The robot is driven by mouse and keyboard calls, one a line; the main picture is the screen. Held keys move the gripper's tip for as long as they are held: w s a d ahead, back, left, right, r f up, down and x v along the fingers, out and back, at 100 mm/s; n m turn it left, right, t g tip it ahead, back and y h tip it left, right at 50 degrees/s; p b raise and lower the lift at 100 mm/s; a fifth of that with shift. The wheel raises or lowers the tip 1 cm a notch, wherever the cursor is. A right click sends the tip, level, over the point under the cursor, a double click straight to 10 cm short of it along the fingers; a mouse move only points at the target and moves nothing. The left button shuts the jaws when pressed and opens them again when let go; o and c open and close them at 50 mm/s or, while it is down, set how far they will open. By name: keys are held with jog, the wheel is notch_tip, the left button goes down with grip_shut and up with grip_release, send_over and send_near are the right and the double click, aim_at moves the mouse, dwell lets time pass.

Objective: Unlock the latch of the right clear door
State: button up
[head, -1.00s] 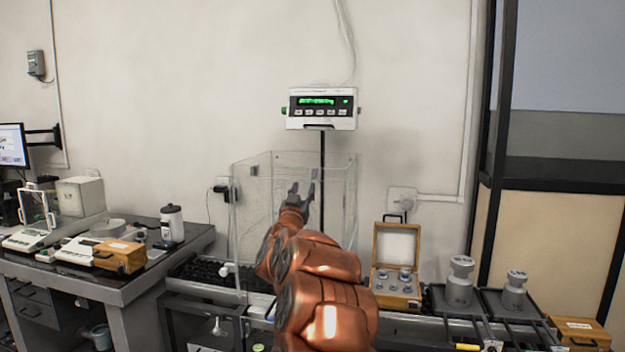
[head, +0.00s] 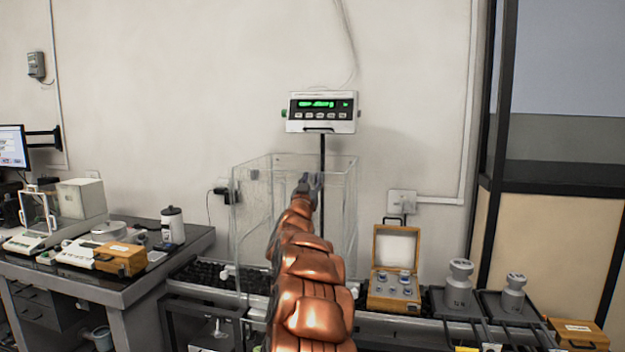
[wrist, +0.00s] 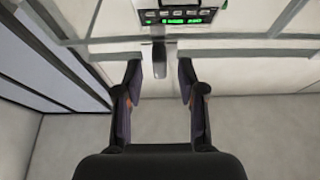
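The clear enclosure (head: 252,215) stands behind my arm in the head view. Its right clear panel (head: 349,215) is partly covered by my arm, and I cannot make out a latch on it. My gripper (head: 311,182) shows small at the upper part of the enclosure; I cannot tell its depth against the panels. In the wrist view my gripper (wrist: 161,85) has its two fingers well apart. A short grey bar (wrist: 160,58) shows between and beyond the fingertips; I cannot tell whether it is a latch or the display's pole. Nothing is held.
A display with green digits (head: 321,112) stands on a black pole above the enclosure. An open wooden weight box (head: 397,305) and metal weights (head: 459,285) stand to the right. A table (head: 120,280) with balances is at left.

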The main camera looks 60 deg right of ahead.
jog(key=shift+d+r, duration=0.1)
jog(key=shift+d, duration=0.1)
grip_shut()
dwell(0.4)
